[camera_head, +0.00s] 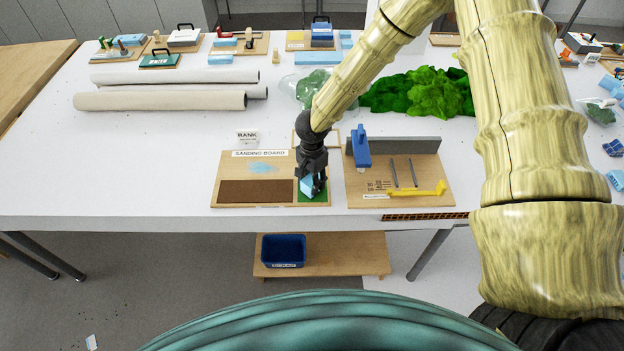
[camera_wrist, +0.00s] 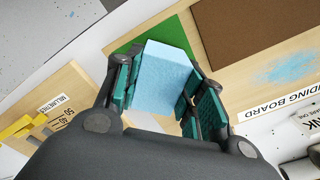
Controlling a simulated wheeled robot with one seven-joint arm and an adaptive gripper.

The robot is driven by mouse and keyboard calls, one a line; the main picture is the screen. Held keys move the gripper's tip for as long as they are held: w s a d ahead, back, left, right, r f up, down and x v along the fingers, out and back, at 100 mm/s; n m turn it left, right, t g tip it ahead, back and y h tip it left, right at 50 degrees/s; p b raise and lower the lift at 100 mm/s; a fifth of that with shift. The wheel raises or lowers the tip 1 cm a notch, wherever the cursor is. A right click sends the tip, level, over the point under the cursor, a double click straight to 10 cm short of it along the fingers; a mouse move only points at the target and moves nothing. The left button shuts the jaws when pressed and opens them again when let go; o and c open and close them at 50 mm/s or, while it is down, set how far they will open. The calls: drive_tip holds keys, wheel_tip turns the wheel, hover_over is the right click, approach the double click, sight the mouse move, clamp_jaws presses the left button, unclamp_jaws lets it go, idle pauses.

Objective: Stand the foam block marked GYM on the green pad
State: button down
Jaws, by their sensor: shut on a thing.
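A light blue foam block (camera_wrist: 163,80) is between the fingers of my gripper (camera_wrist: 165,112) in the wrist view. No marking shows on the faces I can see. The green pad (camera_wrist: 152,43) lies on the sanding board, behind and beneath the block in that view. In the head view my gripper (camera_head: 313,178) points down over the green pad (camera_head: 318,196), shut on the foam block (camera_head: 308,184). I cannot tell whether the block touches the pad. The fingers hide part of the block.
The sanding board (camera_head: 222,172) has a brown sanding patch (camera_head: 256,191) left of the pad, with blue dust behind it. To the right stands a wooden board (camera_head: 365,192) with a blue upright tool (camera_head: 361,146) and a yellow tool (camera_head: 418,190). A BANK sign (camera_head: 247,138) stands behind.

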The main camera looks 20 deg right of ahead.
drive_tip(key=shift+f, duration=0.35)
drive_tip(key=c, duration=0.9)
unclamp_jaws()
drive_tip(key=shift+r, duration=0.15)
wheel_tip(320, 180, up, 12)
drive_tip(key=shift+r+b, duration=0.25)
drive_tip(key=shift+b, duration=0.85)
